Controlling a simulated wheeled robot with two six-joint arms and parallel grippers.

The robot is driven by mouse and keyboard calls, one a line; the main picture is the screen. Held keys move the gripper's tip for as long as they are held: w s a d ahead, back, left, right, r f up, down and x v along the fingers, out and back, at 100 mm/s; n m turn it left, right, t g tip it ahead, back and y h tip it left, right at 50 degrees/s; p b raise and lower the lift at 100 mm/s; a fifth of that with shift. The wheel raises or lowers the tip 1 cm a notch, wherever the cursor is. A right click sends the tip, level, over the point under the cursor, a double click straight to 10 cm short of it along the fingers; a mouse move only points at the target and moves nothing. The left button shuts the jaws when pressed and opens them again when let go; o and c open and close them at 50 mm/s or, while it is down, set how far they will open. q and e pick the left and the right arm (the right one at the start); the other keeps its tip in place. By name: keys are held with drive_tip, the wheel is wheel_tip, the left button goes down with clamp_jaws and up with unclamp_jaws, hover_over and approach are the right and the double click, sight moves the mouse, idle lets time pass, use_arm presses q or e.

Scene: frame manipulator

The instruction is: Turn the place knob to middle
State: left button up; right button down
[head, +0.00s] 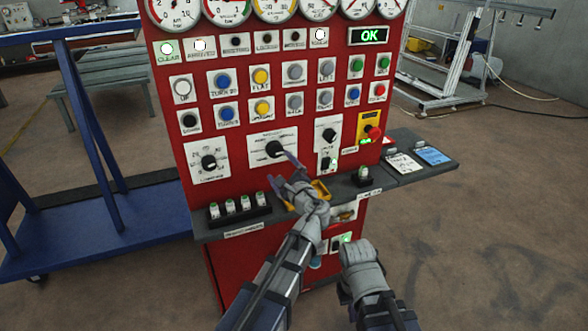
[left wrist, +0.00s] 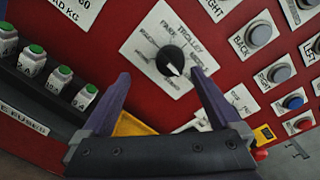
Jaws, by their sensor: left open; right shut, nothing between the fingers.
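A black round knob (head: 274,148) sits on a white label plate (head: 260,158) on the red panel. In the left wrist view the same knob (left wrist: 170,60) has a white pointer mark toward its lower right. My left gripper (head: 281,168) is open just in front of and below this knob. In the left wrist view its fingers (left wrist: 161,76) stand to either side of the knob's lower part, with nothing held. My right gripper (head: 360,252) is shut and empty, low in front of the panel.
Other black knobs sit left (head: 208,162) and right (head: 330,135). A red emergency button (head: 374,133) is further right. Rows of push buttons are above. A blue cart (head: 110,225) stands left.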

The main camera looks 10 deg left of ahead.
sight(276, 153)
use_arm(q)
drive_tip(key=shift+m+t, duration=0.5)
drive_tip(key=shift+m, duration=0.2)
drive_tip(key=shift+w+d+x, duration=0.15)
drive_tip(key=shift+d+x, duration=0.05)
drive_tip(key=shift+x, duration=1.15)
drive_tip(key=shift+w+d+x, duration=0.15)
drive_tip(key=shift+d+x, duration=0.1)
drive_tip(key=shift+x, duration=1.1)
drive_tip(key=shift+w+d+x, duration=0.15)
drive_tip(key=shift+d+x, duration=0.05)
drive_tip(key=shift+x, duration=1.15)
drive_tip(key=shift+r, duration=0.1)
drive_tip(key=c, duration=1.4)
